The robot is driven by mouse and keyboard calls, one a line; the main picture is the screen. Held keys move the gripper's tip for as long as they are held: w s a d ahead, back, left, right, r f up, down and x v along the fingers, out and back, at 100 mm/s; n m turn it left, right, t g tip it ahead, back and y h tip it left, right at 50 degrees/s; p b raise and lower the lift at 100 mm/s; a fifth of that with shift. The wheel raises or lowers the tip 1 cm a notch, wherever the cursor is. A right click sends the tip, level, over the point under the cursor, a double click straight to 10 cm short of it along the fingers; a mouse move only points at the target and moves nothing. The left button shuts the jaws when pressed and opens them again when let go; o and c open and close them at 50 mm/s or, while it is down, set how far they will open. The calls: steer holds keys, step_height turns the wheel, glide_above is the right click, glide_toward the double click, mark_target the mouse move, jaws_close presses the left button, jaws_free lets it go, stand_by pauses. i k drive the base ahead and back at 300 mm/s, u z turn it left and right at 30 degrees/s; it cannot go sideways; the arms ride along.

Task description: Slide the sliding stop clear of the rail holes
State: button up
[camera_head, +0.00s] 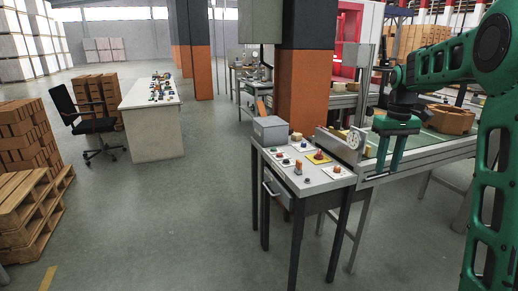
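My green gripper (388,160) hangs fingers down at the right, over the near edge of a conveyor-like bench. A pale metal rail (432,160) runs along the bench's near edge, beside and below the fingers. I cannot tell whether the fingertips touch it. No sliding stop or rail holes can be made out for sure; they are too small or hidden behind the gripper.
A small grey table (325,178) with buttons and small parts stands left of the gripper, carrying a grey box (270,130). Open floor (170,220) lies left.

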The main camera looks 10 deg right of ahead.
mark_target(335, 131)
steer(key=u, duration=0.05)
steer(key=i, duration=1.55)
steer(key=z, duration=2.05)
steer(key=i, duration=1.35)
steer(key=u, duration=2.4)
